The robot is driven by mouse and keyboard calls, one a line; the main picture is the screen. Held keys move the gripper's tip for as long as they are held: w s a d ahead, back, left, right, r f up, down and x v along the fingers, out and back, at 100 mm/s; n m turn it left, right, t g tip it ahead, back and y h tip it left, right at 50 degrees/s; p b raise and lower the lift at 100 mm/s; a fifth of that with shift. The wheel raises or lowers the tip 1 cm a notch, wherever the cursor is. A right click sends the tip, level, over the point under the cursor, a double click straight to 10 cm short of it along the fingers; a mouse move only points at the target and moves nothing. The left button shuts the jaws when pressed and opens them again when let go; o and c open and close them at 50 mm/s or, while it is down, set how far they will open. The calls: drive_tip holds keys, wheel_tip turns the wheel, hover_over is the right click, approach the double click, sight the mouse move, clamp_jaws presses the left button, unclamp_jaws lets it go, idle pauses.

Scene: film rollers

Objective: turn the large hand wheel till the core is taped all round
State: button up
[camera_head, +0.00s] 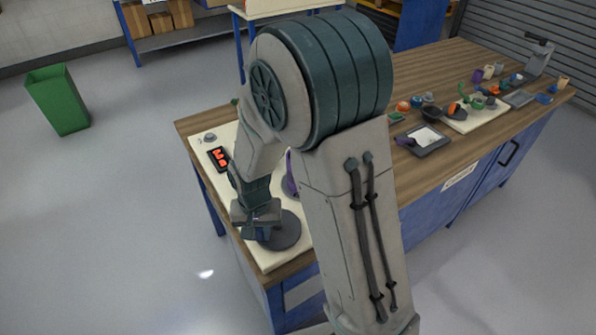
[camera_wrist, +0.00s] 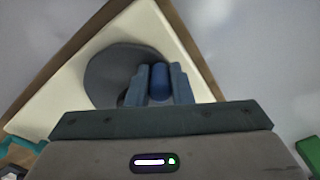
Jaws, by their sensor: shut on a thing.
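A dark grey disc (camera_head: 285,236), which looks like the large hand wheel, lies on the cream board (camera_head: 268,262) at the near left end of the bench. It also shows in the wrist view (camera_wrist: 103,72). My gripper (camera_head: 262,232) points down over the disc's near left side. In the wrist view its two fingers (camera_wrist: 158,84) are shut on an upright blue handle (camera_wrist: 160,81) near the disc's edge. A purple part (camera_head: 290,180) stands behind, mostly hidden by my arm. I cannot make out the core or its tape.
A black display with red digits (camera_head: 218,157) and a small grey piece (camera_head: 210,137) are on the board. A dark tray (camera_head: 425,140), a second cream board (camera_head: 475,118) and several small coloured things stand along the bench to the right. A green bin (camera_head: 58,100) is on the floor.

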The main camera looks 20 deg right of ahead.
sight(274, 245)
drive_tip(key=shift+s+d, duration=0.5)
drive_tip(key=shift+s, duration=0.1)
drive_tip(key=shift+s+d, duration=0.6)
drive_tip(key=shift+d, duration=0.25)
